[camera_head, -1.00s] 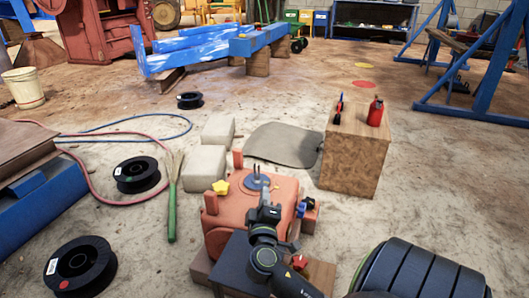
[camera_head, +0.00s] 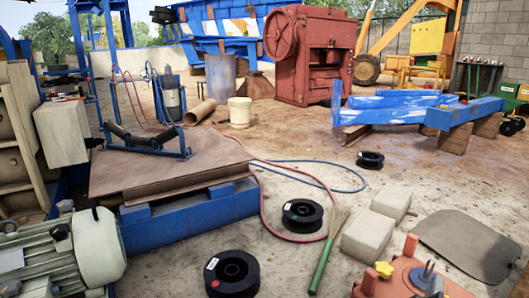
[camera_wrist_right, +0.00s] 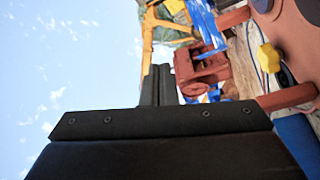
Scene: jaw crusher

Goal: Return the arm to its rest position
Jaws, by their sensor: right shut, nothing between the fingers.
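My right gripper (camera_head: 428,270) shows only in part at the bottom right of the head view, over the top of a red-orange machine housing (camera_head: 375,287). In the right wrist view its two dark fingers (camera_wrist_right: 158,85) are together and hold nothing. There the red housing (camera_wrist_right: 297,35), with its yellow knob (camera_wrist_right: 270,58), lies to the right of the fingers, and sky fills the left. The yellow star knob also shows in the head view (camera_head: 384,269). Most of my right arm is below the picture. My left gripper is not in view.
Pale blocks (camera_head: 367,236) and a green-handled broom (camera_head: 322,262) lie left of the housing. Black spools (camera_head: 231,274) and hoses are on the floor. A grey motor (camera_head: 60,252) and a blue platform (camera_head: 190,214) stand at left. A red jaw crusher (camera_head: 318,60) stands behind.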

